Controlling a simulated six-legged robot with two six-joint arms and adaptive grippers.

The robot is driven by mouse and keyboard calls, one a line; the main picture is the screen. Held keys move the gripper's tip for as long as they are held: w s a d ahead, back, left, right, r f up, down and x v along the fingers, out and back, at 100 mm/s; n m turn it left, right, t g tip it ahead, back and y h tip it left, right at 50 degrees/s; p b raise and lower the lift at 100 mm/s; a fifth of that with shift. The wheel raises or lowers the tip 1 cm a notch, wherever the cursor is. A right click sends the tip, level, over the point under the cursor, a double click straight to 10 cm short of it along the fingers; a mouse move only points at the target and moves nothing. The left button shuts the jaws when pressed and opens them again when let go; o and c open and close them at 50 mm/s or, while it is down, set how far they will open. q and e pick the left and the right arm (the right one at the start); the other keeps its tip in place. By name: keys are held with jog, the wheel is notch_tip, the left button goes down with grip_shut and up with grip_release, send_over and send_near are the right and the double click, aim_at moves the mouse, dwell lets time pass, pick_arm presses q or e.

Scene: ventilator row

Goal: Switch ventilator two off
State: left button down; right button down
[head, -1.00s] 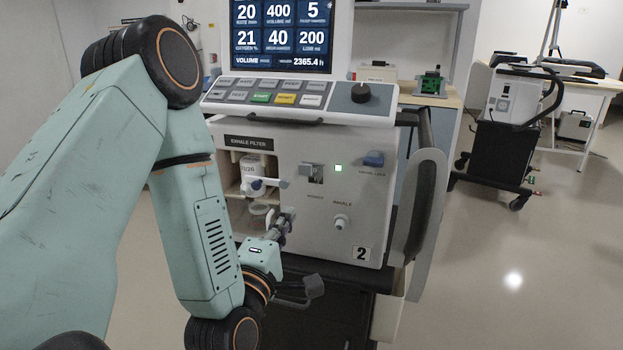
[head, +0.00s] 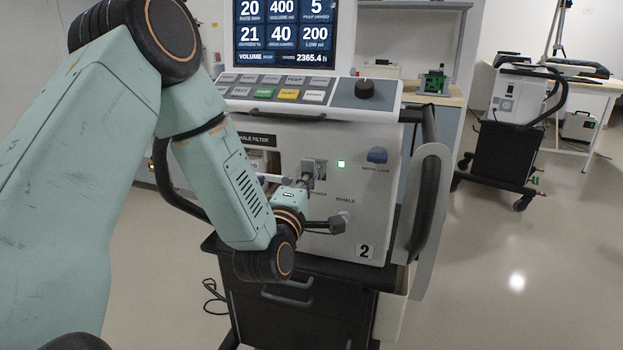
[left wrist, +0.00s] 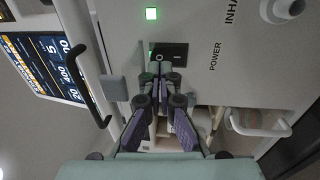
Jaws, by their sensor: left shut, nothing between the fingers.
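Ventilator two (head: 386,218) stands ahead, with a "2" label low on its front. Its screen (head: 285,38) is lit, and a green light (head: 341,164) glows near the power switch. In the left wrist view the power switch (left wrist: 180,52) is a dark rectangle beside the word POWER, with the green light (left wrist: 152,13) near it. A grey block (left wrist: 113,88) sits beside it. My left gripper (left wrist: 160,70) is shut and empty, its tips right in front of the switch. They partly hide it, and I cannot tell whether they touch it. My right gripper is out of view.
A blue knob (head: 377,155) and the inhale port (head: 340,222) are on the same panel. A dark side handle (head: 428,200) stands at its right edge. Another machine on a cart (head: 507,150) stands back right. The floor at right is clear.

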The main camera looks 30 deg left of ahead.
pick_arm(q)
jog(key=shift+x, duration=1)
jog(key=shift+w+r, duration=0.25)
jog(key=v, duration=1.2)
